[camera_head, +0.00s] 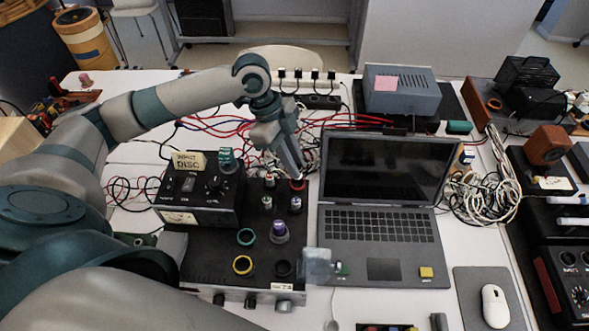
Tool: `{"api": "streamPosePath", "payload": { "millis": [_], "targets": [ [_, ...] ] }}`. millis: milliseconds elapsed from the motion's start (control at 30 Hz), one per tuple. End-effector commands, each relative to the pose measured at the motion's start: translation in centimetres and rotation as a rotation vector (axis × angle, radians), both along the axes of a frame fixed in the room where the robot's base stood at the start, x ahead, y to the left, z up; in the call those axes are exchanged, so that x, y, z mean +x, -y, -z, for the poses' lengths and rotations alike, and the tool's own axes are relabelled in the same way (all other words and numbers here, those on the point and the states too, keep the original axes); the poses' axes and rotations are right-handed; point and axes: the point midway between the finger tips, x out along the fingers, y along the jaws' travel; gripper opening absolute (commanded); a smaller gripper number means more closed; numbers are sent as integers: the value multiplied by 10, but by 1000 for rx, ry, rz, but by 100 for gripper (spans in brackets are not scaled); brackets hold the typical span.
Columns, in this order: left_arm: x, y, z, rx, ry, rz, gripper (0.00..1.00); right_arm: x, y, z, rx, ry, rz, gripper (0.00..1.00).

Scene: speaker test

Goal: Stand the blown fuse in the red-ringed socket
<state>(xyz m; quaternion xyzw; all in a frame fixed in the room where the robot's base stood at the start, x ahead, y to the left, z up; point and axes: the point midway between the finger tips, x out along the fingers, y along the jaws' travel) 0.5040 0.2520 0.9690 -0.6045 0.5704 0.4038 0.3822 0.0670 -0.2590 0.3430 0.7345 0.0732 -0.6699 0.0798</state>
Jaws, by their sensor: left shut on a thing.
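The red-ringed socket (298,185) is at the back right of a black panel (205,250) in the middle of the table. My left gripper (296,172) reaches down from above with its fingertips right over the red ring. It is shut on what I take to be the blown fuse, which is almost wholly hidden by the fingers. I cannot tell whether the fuse touches the socket.
Small upright parts, one purple-topped (279,230), stand on the panel near a teal ring (245,237) and a yellow ring (243,265). A black meter box (200,190) is left of the gripper. An open laptop (380,235) stands close on the right. Red cables run behind.

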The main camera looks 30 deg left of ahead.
Motion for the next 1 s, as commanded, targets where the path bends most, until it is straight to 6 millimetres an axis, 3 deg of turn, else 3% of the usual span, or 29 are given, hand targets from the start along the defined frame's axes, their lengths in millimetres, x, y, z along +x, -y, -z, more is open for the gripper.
{"api": "streamPosePath", "payload": {
  "millis": [300, 867, 900, 967, 1000],
  "targets": [
    [-1, 0, 32, 1, -2, 1, 0, 0, 0, -13, 0, 0, 1, 31],
    [-1, 0, 40, 0, -2, 1, 0, 0, -7, -12, 7, 1, 3, 31],
    [-1, 0, 40, -1, -1, 0, 20, 0, -7, -12, 7, 1, 3, 31],
    [-1, 0, 40, 0, -1, 0, 34, 0, -6, -12, 7, 1, 3, 31],
    [-1, 0, 40, 0, -1, 0, 34, 0, -6, -12, 7, 1, 3, 31]
  ]
}}
